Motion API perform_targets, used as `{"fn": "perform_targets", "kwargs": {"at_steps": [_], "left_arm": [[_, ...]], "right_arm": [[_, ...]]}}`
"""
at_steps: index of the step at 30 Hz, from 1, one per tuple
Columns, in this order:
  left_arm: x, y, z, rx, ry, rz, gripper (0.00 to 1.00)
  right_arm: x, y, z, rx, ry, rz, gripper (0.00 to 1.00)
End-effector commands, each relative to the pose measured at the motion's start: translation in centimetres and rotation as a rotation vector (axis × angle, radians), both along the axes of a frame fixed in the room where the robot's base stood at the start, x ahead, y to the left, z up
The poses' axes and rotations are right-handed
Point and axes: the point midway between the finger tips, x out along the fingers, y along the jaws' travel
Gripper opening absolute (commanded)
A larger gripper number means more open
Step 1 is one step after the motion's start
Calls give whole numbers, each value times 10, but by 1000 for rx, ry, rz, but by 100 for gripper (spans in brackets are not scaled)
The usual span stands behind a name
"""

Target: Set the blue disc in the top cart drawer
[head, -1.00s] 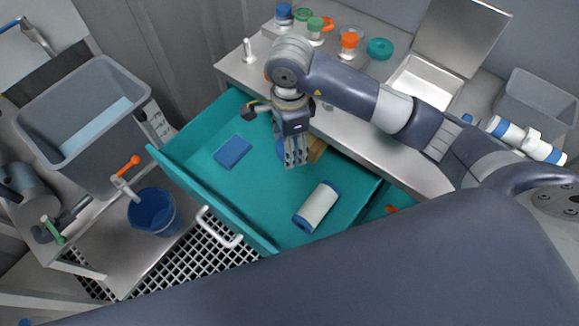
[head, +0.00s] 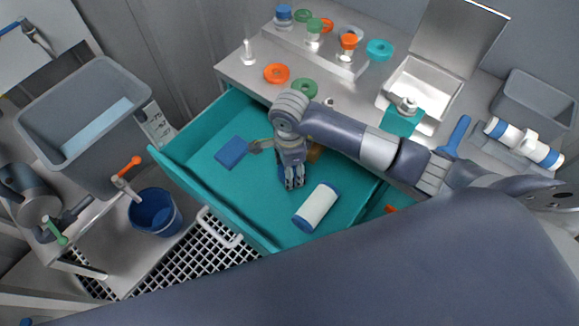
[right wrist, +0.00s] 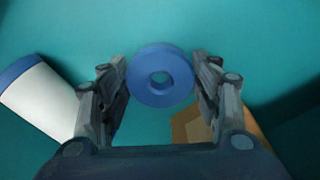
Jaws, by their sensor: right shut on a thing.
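The blue disc (right wrist: 160,57), a ring with a central hole, is between the two fingers of my right gripper (right wrist: 161,82) in the right wrist view. My right gripper (head: 292,184) is shut on it, inside the open teal drawer (head: 207,200) in the head view. In that view the gripper mostly hides the disc. I cannot tell whether the disc touches the drawer floor. My left gripper is not in view.
In the drawer lie a white cylinder with blue ends (head: 317,207), a blue pad (head: 231,152) and a partly hidden tan block (right wrist: 190,126). Behind, the steel counter (head: 240,72) holds several coloured rings, capped vessels and an open metal box (head: 425,75). Free drawer floor lies in front of the gripper.

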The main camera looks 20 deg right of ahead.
Motion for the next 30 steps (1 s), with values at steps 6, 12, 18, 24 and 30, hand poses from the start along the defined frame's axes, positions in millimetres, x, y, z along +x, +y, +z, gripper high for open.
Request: {"fn": "perform_targets", "kwargs": {"at_steps": [6, 12, 18, 24, 30], "left_arm": [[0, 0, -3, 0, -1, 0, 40], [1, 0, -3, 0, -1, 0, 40], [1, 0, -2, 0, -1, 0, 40], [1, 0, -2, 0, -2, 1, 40], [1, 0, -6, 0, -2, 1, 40]], "right_arm": [[0, 0, -3, 0, -1, 0, 72], [0, 0, -3, -1, 0, 0, 78], [0, 0, -2, 0, 0, 0, 78], [2, 0, 16, 1, -5, 1, 78], [2, 0, 60, 0, -6, 1, 78]]}}
